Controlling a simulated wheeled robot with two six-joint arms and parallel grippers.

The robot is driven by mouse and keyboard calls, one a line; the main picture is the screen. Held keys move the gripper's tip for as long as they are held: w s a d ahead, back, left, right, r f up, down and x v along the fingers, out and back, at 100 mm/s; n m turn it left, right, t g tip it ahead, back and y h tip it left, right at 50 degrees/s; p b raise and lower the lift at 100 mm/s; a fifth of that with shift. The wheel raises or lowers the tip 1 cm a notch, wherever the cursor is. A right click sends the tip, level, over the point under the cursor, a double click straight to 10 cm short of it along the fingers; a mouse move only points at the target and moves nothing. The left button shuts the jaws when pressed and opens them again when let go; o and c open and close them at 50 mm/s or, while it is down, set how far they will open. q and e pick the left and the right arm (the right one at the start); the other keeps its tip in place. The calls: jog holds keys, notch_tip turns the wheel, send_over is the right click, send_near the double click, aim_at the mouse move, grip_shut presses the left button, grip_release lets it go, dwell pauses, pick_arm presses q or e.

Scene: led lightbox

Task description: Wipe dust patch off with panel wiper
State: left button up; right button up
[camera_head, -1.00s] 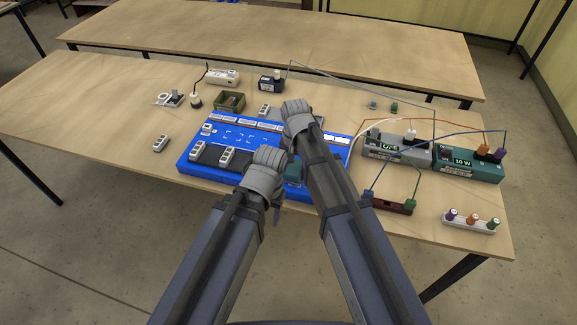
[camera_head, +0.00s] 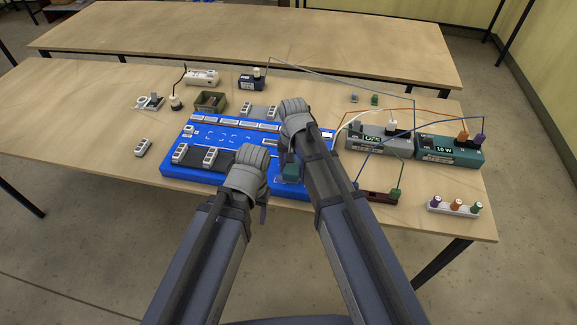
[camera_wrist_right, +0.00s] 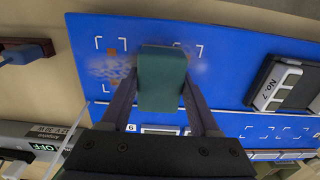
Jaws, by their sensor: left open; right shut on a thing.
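The panel wiper, a teal block (camera_wrist_right: 162,78), is held between the fingers of my right gripper (camera_wrist_right: 160,95) over the blue panel; whether it touches cannot be told. It also shows in the head view (camera_head: 291,171), under my right wrist. The dust patch (camera_wrist_right: 110,69), a pale and brown smudge inside corner marks, lies left of the wiper in the wrist view, apart from it. A fainter smear shows on the wiper's other side. The blue panel (camera_head: 180,174) lies on the table. My left gripper (camera_head: 263,206) is open and empty by the panel's front edge, its fingers mostly hidden.
White switch modules (camera_head: 210,157) stand on the panel's dark strip. Right of it are a grey supply unit (camera_head: 372,145), a teal 10 W unit (camera_head: 448,150), a dark red block (camera_head: 377,196) and looping wires. A white plug strip (camera_head: 454,207) lies front right.

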jog(key=shift+s+d, duration=0.1)
jog(key=shift+d, duration=0.1)
jog(key=shift+s+d, duration=0.2)
jog(key=shift+d, duration=0.6)
jog(key=shift+s+d, duration=0.15)
jog(key=shift+d, duration=0.65)
jog(key=shift+d, duration=0.15)
jog(key=shift+s+d+f, duration=0.1)
jog(key=shift+s+d, duration=0.2)
jog(key=shift+d, duration=0.4)
jog(key=shift+s+d, duration=0.25)
jog(key=shift+d, duration=0.45)
jog(key=shift+d, duration=0.15)
jog(key=shift+c, duration=0.7)
jog(key=shift+s+d, duration=0.2)
jog(key=shift+d, duration=0.6)
jog(key=shift+s+d, duration=0.2)
jog(key=shift+d, duration=0.55)
grip_shut()
jog(key=shift+s+a, duration=0.1)
